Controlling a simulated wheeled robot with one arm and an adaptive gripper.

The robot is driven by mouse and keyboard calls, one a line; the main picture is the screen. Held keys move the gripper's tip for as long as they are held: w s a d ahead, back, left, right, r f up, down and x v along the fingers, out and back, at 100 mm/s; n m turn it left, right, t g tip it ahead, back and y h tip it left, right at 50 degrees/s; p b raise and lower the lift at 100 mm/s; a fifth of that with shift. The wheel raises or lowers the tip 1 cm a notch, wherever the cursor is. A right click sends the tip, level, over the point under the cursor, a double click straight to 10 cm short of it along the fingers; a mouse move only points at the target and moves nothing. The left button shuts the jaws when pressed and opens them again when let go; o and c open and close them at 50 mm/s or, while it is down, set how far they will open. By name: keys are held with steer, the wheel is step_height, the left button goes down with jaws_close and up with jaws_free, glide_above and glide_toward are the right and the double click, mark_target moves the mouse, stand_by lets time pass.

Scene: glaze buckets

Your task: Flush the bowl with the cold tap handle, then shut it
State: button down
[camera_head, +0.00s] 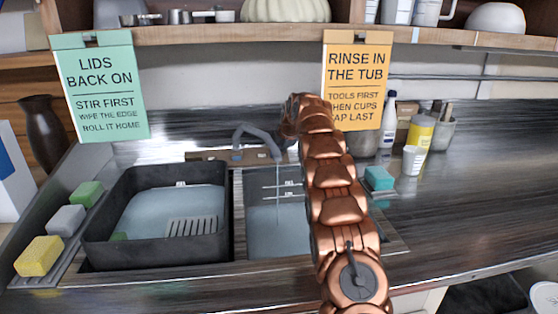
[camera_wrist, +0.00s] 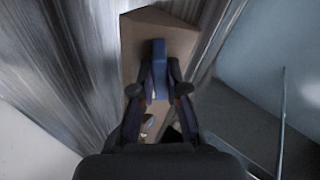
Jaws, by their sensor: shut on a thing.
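In the wrist view my gripper (camera_wrist: 160,92) is shut on a blue tap handle (camera_wrist: 160,62), one finger on each side. The handle stands on a tan tap base (camera_wrist: 183,32). In the head view my copper arm hides the gripper and the handle. The grey curved spout (camera_head: 258,134) hangs over the right-hand sink bowl (camera_head: 238,215). A thin stream of water (camera_head: 278,205) falls from it into the bowl, which holds bluish water (camera_head: 268,240). My arm covers the bowl's right part.
A black tub (camera_head: 157,250) with water and a slotted grille fills the left side. Yellow (camera_head: 39,256), grey (camera_head: 66,219) and green (camera_head: 88,194) sponges lie beside it. A teal sponge (camera_head: 379,178), a white cup (camera_head: 413,160) and bottles stand right. The counter (camera_head: 490,190) is clear further right.

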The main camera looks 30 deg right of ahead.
steer(key=shift+f+m+b, duration=0.15)
steer(key=shift+m+b, duration=0.65)
steer(key=shift+m, duration=0.3)
steer(key=c, duration=1.2)
jaws_free()
steer(key=shift+s+r, duration=0.1)
steer(key=shift+r, duration=0.1)
